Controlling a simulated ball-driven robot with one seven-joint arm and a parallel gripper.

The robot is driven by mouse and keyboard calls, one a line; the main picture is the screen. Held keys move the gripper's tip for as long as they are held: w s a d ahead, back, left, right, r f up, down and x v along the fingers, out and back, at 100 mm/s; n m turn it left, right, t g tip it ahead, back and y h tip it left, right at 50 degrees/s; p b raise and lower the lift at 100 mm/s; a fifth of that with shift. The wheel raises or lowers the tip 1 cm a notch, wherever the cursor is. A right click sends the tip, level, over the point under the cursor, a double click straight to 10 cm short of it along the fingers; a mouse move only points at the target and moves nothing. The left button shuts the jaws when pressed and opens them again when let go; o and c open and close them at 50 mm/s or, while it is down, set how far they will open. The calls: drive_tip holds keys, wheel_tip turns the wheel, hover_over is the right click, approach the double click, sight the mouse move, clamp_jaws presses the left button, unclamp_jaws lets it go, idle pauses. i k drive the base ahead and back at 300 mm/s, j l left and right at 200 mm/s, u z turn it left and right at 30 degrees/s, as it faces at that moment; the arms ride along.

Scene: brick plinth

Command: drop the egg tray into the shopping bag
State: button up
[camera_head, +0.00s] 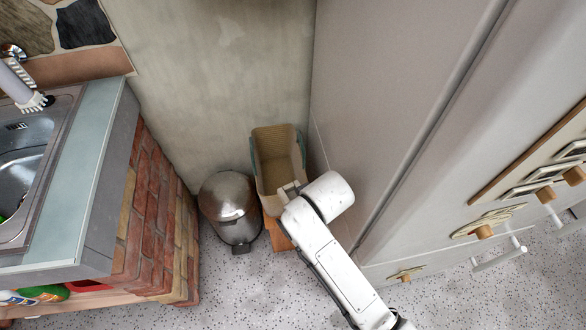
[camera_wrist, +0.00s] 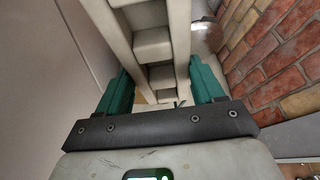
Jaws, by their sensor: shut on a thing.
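The shopping bag (camera_head: 274,150) is tan with green handles. It stands open-topped against the back wall in the head view. My gripper (camera_wrist: 161,85) has green fingers on both sides of the egg tray (camera_wrist: 152,45), a pale beige ridged piece with step-like cups. It is shut on the tray, which extends away from the fingers in the wrist view. In the head view my white arm reaches to the bag's near side, and its wrist hides part of the bag's front. The tray cannot be made out clearly there, so its height over the bag is unclear.
A metal pedal bin (camera_head: 230,205) stands just left of the bag. A tall grey cabinet (camera_head: 400,100) rises close on the right. A brick plinth (camera_head: 155,200) under the sink counter (camera_head: 75,180) is on the left. The speckled floor (camera_head: 235,290) in front is clear.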

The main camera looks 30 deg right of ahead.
sight(271, 182)
drive_tip(key=i+j+z, duration=0.3)
drive_tip(key=i+j, duration=0.15)
drive_tip(key=i+j+z, duration=0.3)
drive_tip(key=j, duration=0.3)
drive_tip(key=i, duration=0.1)
